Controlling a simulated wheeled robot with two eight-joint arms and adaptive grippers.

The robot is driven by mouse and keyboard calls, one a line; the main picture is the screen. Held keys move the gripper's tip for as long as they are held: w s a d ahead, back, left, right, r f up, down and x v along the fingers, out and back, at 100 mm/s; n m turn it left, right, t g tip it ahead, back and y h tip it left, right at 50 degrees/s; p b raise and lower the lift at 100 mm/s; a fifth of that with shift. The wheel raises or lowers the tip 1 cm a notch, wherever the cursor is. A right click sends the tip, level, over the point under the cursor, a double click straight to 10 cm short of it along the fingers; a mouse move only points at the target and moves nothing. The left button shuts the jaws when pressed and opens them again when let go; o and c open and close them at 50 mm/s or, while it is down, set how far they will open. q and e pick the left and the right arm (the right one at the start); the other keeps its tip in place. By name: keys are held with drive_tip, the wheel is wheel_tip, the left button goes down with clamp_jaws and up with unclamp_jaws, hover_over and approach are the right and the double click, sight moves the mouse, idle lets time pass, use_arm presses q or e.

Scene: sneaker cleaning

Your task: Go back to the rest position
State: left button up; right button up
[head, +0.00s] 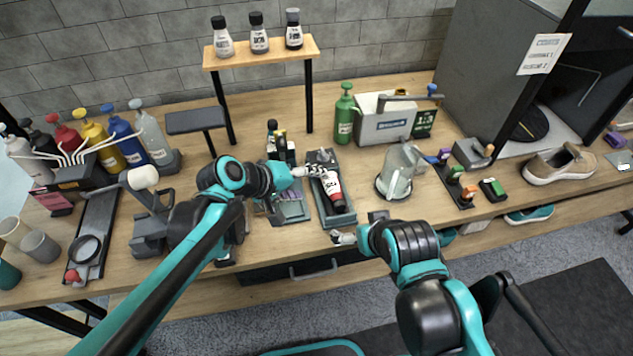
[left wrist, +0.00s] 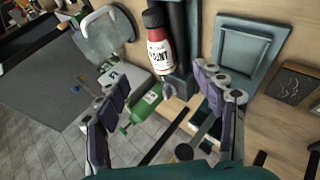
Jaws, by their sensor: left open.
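My left gripper (head: 312,171) is open over the middle of the table, beside a red and white paint bottle (head: 331,185) with a dark cap. The bottle lies in a dark grey tray (head: 345,219). In the left wrist view the open fingers (left wrist: 165,98) have a gap between them, and the paint bottle (left wrist: 158,52) shows beyond them; nothing is held. My right gripper (head: 360,228) is low at the table's front edge, just below the tray; its jaw opening is unclear.
A glass jug (head: 396,178) stands right of the tray, and a green bottle (head: 344,117) stands behind it. A small shelf (head: 262,56) bears several bottles. A beige sneaker (head: 558,165) lies at the right.

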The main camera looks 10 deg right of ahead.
use_arm(q)
drive_tip(key=s+a+f+m+t+y, duration=0.1)
drive_tip(key=s+a+y, duration=0.3)
drive_tip(key=a, duration=0.8)
drive_tip(key=s+a+f+m+t+y, duration=0.1)
drive_tip(key=s+a+y, duration=0.3)
drive_tip(key=s+a, duration=0.5)
drive_tip(key=a, duration=0.4)
drive_tip(key=shift+a+f+t, duration=0.15)
drive_tip(key=shift+f+t, duration=0.05)
drive_tip(key=shift+t, duration=0.1)
